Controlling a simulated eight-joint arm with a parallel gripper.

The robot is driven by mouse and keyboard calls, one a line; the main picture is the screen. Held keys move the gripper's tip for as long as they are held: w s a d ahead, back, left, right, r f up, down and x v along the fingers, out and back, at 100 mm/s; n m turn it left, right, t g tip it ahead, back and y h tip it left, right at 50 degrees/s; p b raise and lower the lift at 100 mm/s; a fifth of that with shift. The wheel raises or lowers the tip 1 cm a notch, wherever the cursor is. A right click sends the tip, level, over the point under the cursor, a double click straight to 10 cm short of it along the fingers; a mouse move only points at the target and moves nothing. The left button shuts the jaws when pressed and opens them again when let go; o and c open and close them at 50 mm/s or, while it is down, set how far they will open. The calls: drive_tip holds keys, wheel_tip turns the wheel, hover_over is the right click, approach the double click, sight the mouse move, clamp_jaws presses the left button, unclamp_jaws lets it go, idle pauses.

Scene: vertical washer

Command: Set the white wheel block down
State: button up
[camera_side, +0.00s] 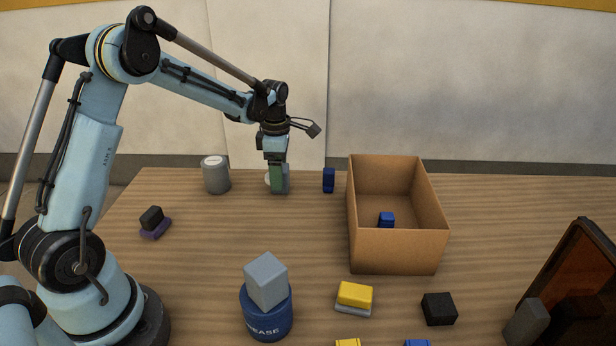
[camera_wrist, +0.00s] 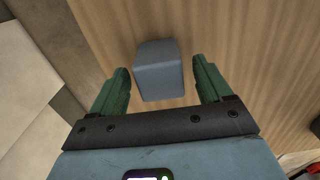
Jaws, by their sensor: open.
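My gripper (camera_side: 278,176) points down at the back of the table, its green fingers low over the wood. In the wrist view my gripper (camera_wrist: 161,70) is open. A plain grey block (camera_wrist: 158,69) stands between and just beyond the fingertips, with a visible gap to the right finger; it is close to the left one, and contact cannot be told. In the side view a small pale, rounded part (camera_side: 268,180) shows just left of the fingers, the rest hidden behind them. It may be the white wheel block; no wheel is clear in either view.
A grey can (camera_side: 216,175) stands left of my gripper and a dark blue block (camera_side: 328,180) right of it. A cardboard box (camera_side: 393,250) holds a blue block (camera_side: 386,219). A blue tin (camera_side: 265,315) bears a grey cube (camera_side: 266,280).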

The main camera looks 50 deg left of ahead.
wheel_tip(320, 180, up, 10)
drive_tip(key=shift+f, duration=0.15)
drive_tip(key=s+d+m+t, duration=0.3)
drive_tip(key=s+d+m, duration=0.4)
drive_tip(key=m, duration=0.6)
drive_tip(key=s+d+r+m+t, duration=0.1)
drive_tip(key=s+d+m+t, duration=0.3)
drive_tip(key=m, duration=1)
drive_tip(key=s+d, duration=0.3)
drive_tip(key=s, duration=0.1)
drive_tip(key=shift+r, duration=0.15)
